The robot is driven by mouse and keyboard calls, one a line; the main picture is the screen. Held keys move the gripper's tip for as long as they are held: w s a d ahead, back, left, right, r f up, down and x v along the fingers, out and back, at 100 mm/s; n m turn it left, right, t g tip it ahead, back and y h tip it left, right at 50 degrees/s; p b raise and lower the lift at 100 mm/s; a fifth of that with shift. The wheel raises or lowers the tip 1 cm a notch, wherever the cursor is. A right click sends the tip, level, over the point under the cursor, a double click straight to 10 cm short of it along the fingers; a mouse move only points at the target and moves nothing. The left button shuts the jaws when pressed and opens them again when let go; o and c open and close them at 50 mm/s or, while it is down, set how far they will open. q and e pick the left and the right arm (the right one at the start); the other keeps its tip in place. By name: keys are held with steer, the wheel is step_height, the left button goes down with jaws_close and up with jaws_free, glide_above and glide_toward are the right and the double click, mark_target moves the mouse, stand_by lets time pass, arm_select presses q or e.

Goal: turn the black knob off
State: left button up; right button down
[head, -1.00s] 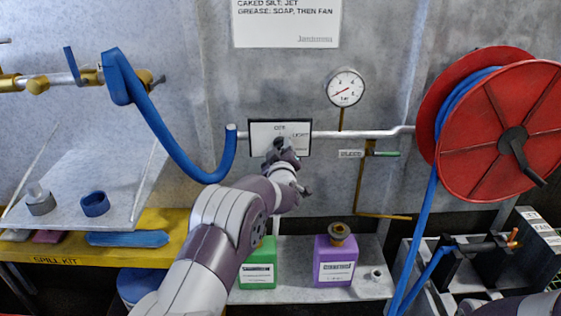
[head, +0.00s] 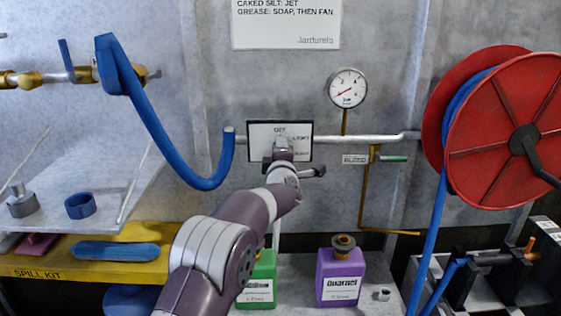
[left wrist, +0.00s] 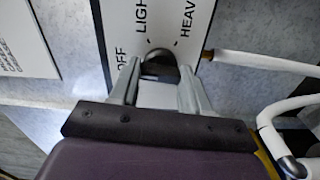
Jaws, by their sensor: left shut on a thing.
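The black knob (left wrist: 160,66) is on a white panel with the words OFF, LIGHT and HEAVY in the left wrist view. My left gripper (left wrist: 158,75) is shut on the knob, one finger on each side. The knob's pointer is hidden, so I cannot tell which word it faces. In the head view the panel (head: 260,130) hangs on the grey wall, and my left gripper (head: 282,150) is in front of it and hides the knob. My right gripper is not in view.
A gauge (head: 347,88) is right of the panel, with a pipe (head: 385,138) running to a red hose reel (head: 490,130). A blue hose (head: 165,135) hangs at left. A green bottle (head: 258,277) and purple bottle (head: 341,275) stand on the shelf below.

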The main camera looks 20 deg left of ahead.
arm_select(q)
steer(key=shift+f+n+b, duration=0.1)
steer(key=shift+n+b, duration=0.25)
steer(key=shift+n, duration=0.15)
steer(key=o, duration=1.1)
steer(key=shift+c, duration=0.2)
steer(key=v, duration=1.2)
steer(key=shift+s, duration=0.35)
steer(key=shift+d, duration=0.1)
